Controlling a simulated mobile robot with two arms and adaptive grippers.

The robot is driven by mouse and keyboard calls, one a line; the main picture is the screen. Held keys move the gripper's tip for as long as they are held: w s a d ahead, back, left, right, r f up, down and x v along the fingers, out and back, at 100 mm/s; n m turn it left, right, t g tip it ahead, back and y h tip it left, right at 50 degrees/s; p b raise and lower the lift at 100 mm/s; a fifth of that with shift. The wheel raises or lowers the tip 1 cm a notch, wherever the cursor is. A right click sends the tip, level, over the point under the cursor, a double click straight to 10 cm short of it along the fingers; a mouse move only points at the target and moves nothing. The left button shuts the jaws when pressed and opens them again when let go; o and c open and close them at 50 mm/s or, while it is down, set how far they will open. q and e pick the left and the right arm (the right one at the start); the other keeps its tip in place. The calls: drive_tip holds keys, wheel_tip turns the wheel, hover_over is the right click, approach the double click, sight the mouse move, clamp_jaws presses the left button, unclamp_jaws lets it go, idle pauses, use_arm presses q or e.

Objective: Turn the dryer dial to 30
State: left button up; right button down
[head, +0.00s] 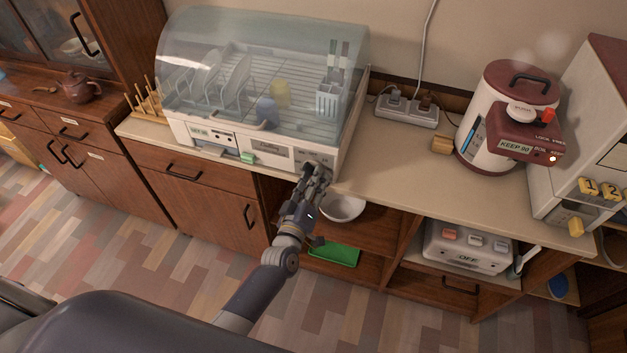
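The dish dryer (268,159) stands on the counter, with a clear domed lid (200,48) closed over plates, cups and a cutlery holder. Its front panel carries a small display (199,132) on the left, a green piece (248,157) low in the middle and a labelled plate. My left gripper (317,170) is at the right end of this panel, its fingers pointing at the dryer. The dial is not clearly visible; the fingers cover that part of the panel. I cannot tell whether they grip anything. My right gripper is not in view.
A power strip (407,110) and a red-and-white hot water pot (490,120) stand right of the dryer. A white bowl (342,208) and a green tray (335,254) sit on shelves below. The counter (390,165) between dryer and pot is mostly clear.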

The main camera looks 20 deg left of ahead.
use_arm(q)
drive_tip(key=s, duration=1.2)
drive_tip(key=shift+a, duration=0.2)
